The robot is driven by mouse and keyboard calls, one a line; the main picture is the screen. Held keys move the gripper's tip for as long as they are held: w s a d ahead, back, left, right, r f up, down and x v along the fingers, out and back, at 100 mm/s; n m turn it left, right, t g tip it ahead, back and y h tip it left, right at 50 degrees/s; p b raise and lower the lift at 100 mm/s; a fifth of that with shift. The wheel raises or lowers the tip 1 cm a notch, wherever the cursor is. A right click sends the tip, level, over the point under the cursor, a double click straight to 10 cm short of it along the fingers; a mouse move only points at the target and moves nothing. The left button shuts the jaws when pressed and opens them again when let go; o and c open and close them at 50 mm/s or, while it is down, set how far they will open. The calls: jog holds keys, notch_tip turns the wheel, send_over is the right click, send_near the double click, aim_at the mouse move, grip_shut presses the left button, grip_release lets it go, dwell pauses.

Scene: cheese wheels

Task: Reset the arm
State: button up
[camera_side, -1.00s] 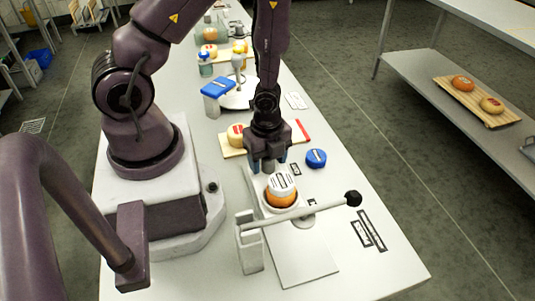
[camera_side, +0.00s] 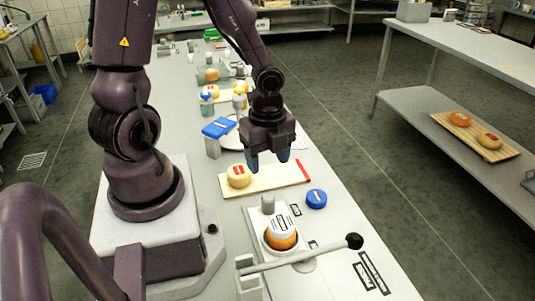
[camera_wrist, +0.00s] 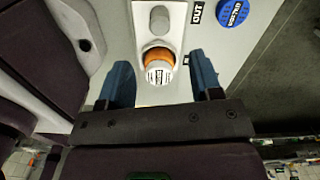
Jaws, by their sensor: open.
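My gripper (camera_side: 268,163) is open and empty, hanging above the wooden board (camera_side: 277,175) on the white table. In the wrist view its two blue fingers (camera_wrist: 160,84) stand wide apart with nothing between them. An orange cheese wheel with a white labelled top (camera_side: 281,233) sits in the press-like station nearer the side camera. It also shows in the wrist view (camera_wrist: 158,64), beyond the fingers.
A pale cheese wheel with a red label (camera_side: 239,176) lies on the board, left of my gripper. A blue labelled disc (camera_side: 316,198) lies to the right. A lever with a black knob (camera_side: 354,241) reaches across the front. A blue-topped stand (camera_side: 219,128) is behind.

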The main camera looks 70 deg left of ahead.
jog(key=shift+r, duration=0.3)
jog(key=s+d+r+n+t, duration=0.1)
jog(key=d+r+n+t, duration=0.1)
jog(key=r+n, duration=0.6)
jog(key=s+d+r+n+t, duration=0.2)
jog(key=r+n, duration=0.5)
jog(key=r, duration=0.5)
jog(key=shift+s+d+n+t, duration=0.25)
jog(key=shift+n+t, duration=0.15)
jog(key=shift+t, duration=0.4)
